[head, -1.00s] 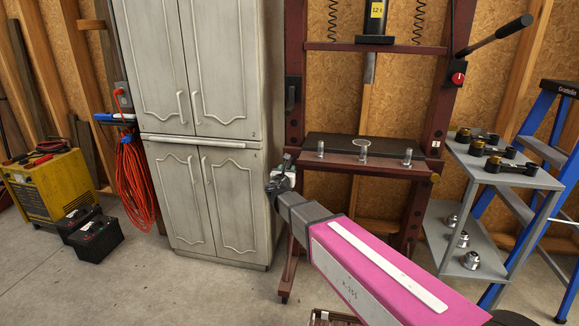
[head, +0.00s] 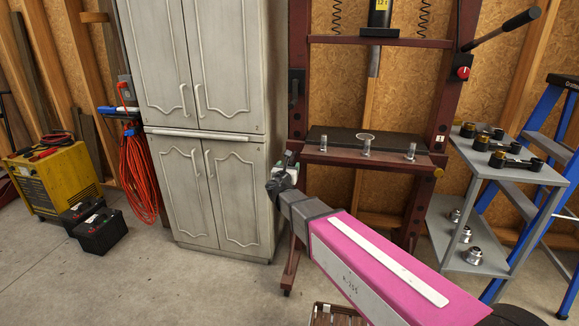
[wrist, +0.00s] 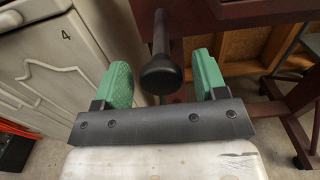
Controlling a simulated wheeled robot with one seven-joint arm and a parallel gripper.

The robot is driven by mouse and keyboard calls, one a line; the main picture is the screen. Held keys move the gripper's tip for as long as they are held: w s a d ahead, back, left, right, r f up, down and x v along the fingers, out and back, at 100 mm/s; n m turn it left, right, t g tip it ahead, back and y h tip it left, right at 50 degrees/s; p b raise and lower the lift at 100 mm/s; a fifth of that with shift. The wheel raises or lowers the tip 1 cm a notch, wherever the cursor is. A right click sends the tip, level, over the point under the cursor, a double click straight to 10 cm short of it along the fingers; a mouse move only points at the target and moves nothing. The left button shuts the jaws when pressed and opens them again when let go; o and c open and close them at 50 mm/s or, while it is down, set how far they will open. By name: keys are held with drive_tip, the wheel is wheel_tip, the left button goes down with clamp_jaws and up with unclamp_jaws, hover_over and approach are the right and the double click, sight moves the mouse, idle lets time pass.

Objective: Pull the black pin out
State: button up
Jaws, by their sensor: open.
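A black pin (wrist: 161,50) with a round knob end shows in the wrist view, sticking out toward me from the dark red press frame. My gripper (wrist: 161,78) is open, with one green fingertip on each side of the pin. Gaps show between the pin and both fingertips, so it is not gripped. In the head view my gripper (head: 288,165) is at the left post of the dark red press (head: 340,157), just right of the cabinet; the pin cannot be made out clearly there.
A grey cabinet (head: 213,138) stands close left of my gripper and shows in the wrist view too. A grey shelf cart (head: 540,178) with metal parts and a blue ladder (head: 553,125) stand at right. Black batteries (head: 100,232) and a yellow machine (head: 50,185) sit at left. Floor at lower left is clear.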

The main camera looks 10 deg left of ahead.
drive_tip(key=s, duration=0.8)
drive_tip(key=shift+s, duration=0.3)
drive_tip(key=d+f+m+g+h, duration=0.3)
drive_tip(key=d+f+m+g, duration=0.2)
drive_tip(key=d+m, duration=0.65)
drive_tip(key=d+f+m+g+h, duration=0.4)
drive_tip(key=d+f+m, duration=0.25)
drive_tip(key=d, duration=0.95)
drive_tip(key=s+d+f+m+g+y, duration=0.3)
drive_tip(key=s+d+f+m+g, duration=0.1)
drive_tip(key=d+m, duration=0.3)
drive_tip(key=s+d+f+m+g+y, duration=0.4)
drive_tip(key=s+d+m, duration=0.3)
drive_tip(key=m, duration=0.4)
drive_tip(key=shift+s+d+g, duration=0.25)
drive_tip(key=shift+g, duration=0.25)
